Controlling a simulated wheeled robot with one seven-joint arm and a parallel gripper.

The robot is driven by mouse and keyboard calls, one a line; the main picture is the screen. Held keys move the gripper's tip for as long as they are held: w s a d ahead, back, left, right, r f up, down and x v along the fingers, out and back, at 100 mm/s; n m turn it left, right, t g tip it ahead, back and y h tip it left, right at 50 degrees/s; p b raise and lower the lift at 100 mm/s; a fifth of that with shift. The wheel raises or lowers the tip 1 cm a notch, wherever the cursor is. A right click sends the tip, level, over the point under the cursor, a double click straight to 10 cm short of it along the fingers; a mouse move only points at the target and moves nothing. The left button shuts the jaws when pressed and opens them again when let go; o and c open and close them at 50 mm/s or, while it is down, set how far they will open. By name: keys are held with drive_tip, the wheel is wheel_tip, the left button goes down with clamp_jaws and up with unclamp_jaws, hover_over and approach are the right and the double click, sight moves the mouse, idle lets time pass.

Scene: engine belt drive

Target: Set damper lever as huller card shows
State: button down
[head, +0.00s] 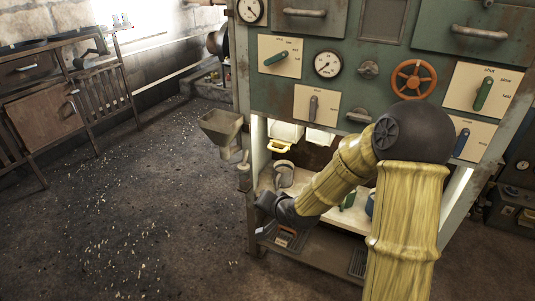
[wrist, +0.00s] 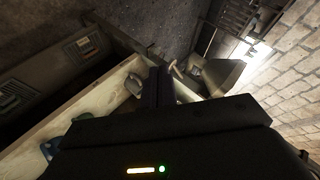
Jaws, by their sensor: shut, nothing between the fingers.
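The green machine panel (head: 310,22) carries several levers on cream plates. A grey lever (head: 313,106) at lower middle stands upright. Another green lever (head: 483,94) at right leans slightly, and a blue lever (head: 461,143) is partly behind my arm. The plate lettering is too small to read surely, so I cannot tell which is the damper lever. I cannot make out a huller card. My gripper (head: 262,204) is low at the cabinet's left front, well below the levers; its shut, empty fingers show in the wrist view (wrist: 158,86).
A grey hopper (head: 221,128) juts out left of the cabinet, and also shows in the wrist view (wrist: 220,74). An orange handwheel (head: 414,80) and gauges sit on the panel. A metal cup (head: 284,173) stands on the shelf. Floor at left is open, with scattered grains.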

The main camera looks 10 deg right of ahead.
drive_tip(key=s+d+r+n+g+h, duration=0.1)
drive_tip(key=s+d+n+g+h, duration=0.1)
drive_tip(key=s, duration=0.8)
drive_tip(key=s+d+r+n+g+h, duration=0.1)
drive_tip(key=s+d+n+g+h, duration=0.1)
drive_tip(key=s+d, duration=0.4)
drive_tip(key=s+n+g, duration=0.1)
drive_tip(key=s+g, duration=0.1)
drive_tip(key=s, duration=0.3)
drive_tip(key=shift+d+r+n+g+h, duration=0.2)
drive_tip(key=shift+r+n+g+h, duration=0.2)
drive_tip(key=c, duration=2.1)
unclamp_jaws()
